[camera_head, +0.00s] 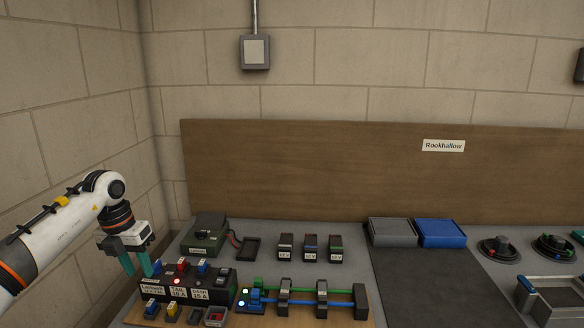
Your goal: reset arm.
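My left gripper (137,266) hangs from the white arm at the left, with its two teal fingers pointing down. The fingers are apart with nothing visible between them. They are just left of and behind a black fuse block (180,285) with labels, coloured parts and lit lamps; whether they touch it cannot be told. My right gripper does not show.
A green box (204,236) stands behind the block. Several small labelled modules (309,247) stand mid-bench. A board carries green and blue tubes (305,289). Grey (392,233) and blue (441,233) bins sit behind a clear dark mat (430,285). A metal tray (558,283) is at right.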

